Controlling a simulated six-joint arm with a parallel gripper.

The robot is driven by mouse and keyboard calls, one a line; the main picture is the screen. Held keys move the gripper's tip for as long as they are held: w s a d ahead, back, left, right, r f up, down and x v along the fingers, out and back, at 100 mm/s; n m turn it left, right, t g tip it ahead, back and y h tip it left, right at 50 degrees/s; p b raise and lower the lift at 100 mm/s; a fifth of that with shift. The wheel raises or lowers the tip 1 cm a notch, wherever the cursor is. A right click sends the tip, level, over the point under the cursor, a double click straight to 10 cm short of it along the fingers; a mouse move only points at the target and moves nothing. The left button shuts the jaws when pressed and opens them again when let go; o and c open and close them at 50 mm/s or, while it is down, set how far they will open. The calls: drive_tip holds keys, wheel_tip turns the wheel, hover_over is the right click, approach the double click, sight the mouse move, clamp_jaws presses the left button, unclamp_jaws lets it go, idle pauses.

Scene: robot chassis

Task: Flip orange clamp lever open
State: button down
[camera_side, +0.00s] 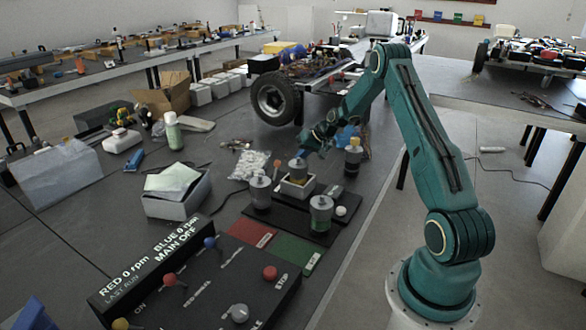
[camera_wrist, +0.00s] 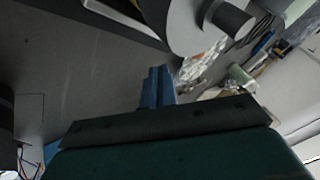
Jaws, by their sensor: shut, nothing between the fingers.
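My gripper (camera_side: 314,147) is over the far side of the black board, close to a grey canister (camera_side: 298,168) standing in a pale square holder (camera_side: 297,187). In the wrist view its blue fingers (camera_wrist: 158,74) are together with nothing between them. A large grey round part with a dark cylindrical knob (camera_wrist: 234,20) shows just beyond the fingertips. The side view does not settle whether the fingers touch the canister. I cannot make out an orange clamp lever in either view. A small yellow-orange spot shows atop another canister (camera_side: 353,158) to the right.
More canisters stand on the black board at left (camera_side: 260,191) and front right (camera_side: 321,213). A black control panel (camera_side: 195,280) with coloured knobs, plus red (camera_side: 252,232) and green (camera_side: 297,251) pads, lies nearer. An open white box (camera_side: 176,194) is left. A chassis wheel (camera_side: 272,100) stands behind.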

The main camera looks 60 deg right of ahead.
sight(278, 163)
drive_tip(key=shift+w+a+f, duration=0.25)
drive_tip(key=shift+w+a, duration=0.45)
drive_tip(key=shift+w, duration=0.2)
drive_tip(key=shift+w+a+f, duration=0.25)
drive_tip(key=shift+w+a, duration=0.4)
drive_tip(key=shift+w, duration=0.25)
drive_tip(key=shift+a, duration=0.1)
drive_tip(key=shift+a+r, duration=0.25)
drive_tip(key=shift+a, duration=0.25)
drive_tip(key=shift+a+r, duration=0.2)
drive_tip(key=shift+a, duration=0.3)
drive_tip(key=shift+r, duration=0.1)
drive_tip(key=shift+r, duration=0.7)
drive_tip(key=shift+s+d, duration=0.15)
